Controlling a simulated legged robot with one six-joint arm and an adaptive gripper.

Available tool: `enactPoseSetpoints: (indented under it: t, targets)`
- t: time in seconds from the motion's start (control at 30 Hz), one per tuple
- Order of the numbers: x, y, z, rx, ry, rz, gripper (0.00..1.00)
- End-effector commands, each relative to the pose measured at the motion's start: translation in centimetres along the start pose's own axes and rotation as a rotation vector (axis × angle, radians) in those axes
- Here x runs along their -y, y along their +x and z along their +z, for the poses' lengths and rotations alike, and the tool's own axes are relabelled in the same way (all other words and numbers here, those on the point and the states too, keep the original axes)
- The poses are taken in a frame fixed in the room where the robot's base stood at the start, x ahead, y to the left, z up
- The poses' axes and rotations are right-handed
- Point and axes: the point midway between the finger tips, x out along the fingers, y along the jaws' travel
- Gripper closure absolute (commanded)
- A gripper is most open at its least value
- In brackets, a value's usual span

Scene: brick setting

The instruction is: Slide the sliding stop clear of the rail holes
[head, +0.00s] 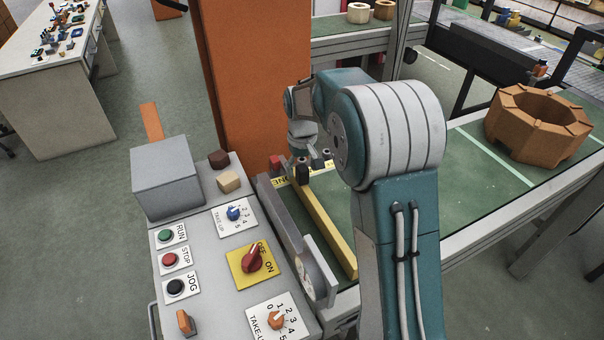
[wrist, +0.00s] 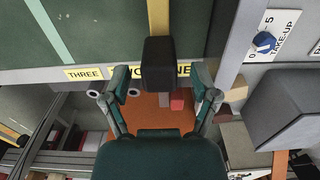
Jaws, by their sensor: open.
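A black block (wrist: 158,64) sits at the near end of a long yellow bar (wrist: 158,17); it looks like the sliding stop, though I cannot be sure. In the head view the black block (head: 302,173) is small and the yellow bar (head: 328,230) runs along the green bed. My gripper (wrist: 159,78) is open, with one finger on each side of the black block; contact is not clear. In the head view my gripper (head: 303,160) is partly hidden by my arm. Yellow labels, including THREE (wrist: 84,73), line the bed's edge. The rail holes cannot be made out.
A control panel (head: 210,260) with knobs and buttons stands left of the bed, and a grey box (head: 166,182) is at its far end. An orange column (head: 243,80) rises behind. A brown octagonal ring (head: 538,124) rests on the bed at right.

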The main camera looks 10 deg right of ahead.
Motion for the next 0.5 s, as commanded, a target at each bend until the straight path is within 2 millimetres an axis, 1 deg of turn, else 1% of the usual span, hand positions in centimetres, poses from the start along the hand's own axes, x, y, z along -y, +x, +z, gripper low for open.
enactPoseSetpoints:
  t: [0.03,0.2,0.47,0.5]
  targets:
    - [0.0,0.8,0.0,0.003,0.000,-0.001,0.23]
    - [0.0,2.1,0.0,0.000,0.000,0.000,0.23]
    - [0.0,2.3,0.0,-0.001,0.000,0.000,0.23]
    - [0.0,2.3,0.0,-0.001,0.000,0.000,0.27]
